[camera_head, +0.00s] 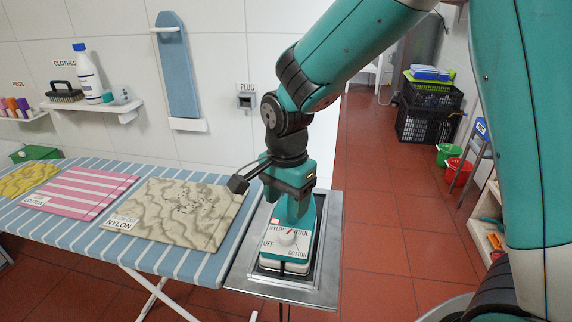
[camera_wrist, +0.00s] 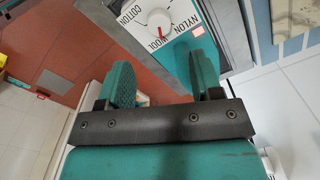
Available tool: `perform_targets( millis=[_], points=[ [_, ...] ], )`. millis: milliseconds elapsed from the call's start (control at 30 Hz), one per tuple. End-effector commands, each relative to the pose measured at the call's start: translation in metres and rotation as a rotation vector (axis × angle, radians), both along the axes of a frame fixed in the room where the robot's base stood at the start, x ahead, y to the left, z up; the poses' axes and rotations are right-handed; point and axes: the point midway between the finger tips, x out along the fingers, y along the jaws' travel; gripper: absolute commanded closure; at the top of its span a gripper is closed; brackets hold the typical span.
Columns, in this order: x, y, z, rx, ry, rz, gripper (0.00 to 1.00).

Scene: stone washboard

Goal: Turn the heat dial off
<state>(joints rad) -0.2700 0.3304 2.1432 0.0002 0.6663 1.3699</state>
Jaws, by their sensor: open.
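The heat dial (camera_head: 287,237) is a round white knob with a red pointer on a white plate marked OFF, NYLON, WOOL and COTTON. The plate is on top of a teal and white iron (camera_head: 284,266), which sits on a metal rest. In the wrist view the dial (camera_wrist: 158,22) shows its pointer toward WOOL; OFF is not visible there. My gripper (camera_wrist: 163,72) is open and empty, its teal fingers apart. The dial lies beyond the fingertips, roughly in line with the gap. In the head view my gripper (camera_head: 292,210) is just behind the dial, partly hiding the iron.
The metal rest (camera_head: 333,240) joins the striped ironing board (camera_head: 190,259). A patterned nylon cloth (camera_head: 180,213) and a pink striped cotton cloth (camera_head: 80,192) lie on the board. A wall socket (camera_head: 246,101) is behind. The red floor at right is largely clear.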

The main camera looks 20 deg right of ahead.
Motion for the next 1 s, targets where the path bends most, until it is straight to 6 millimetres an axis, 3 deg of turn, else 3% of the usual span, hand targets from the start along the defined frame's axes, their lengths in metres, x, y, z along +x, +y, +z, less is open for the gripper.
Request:
perform_targets(
  millis=[200,400,867,1000],
  points=[
    [0.001,0.000,0.053,0.002,-0.006,0.000,0.41],
    [0.001,0.000,0.080,0.000,-0.002,0.000,0.41],
    [-0.001,0.000,0.087,0.001,0.000,0.009,0.41],
    [-0.019,0.004,0.091,0.033,-0.011,0.184,0.41]
  ],
)
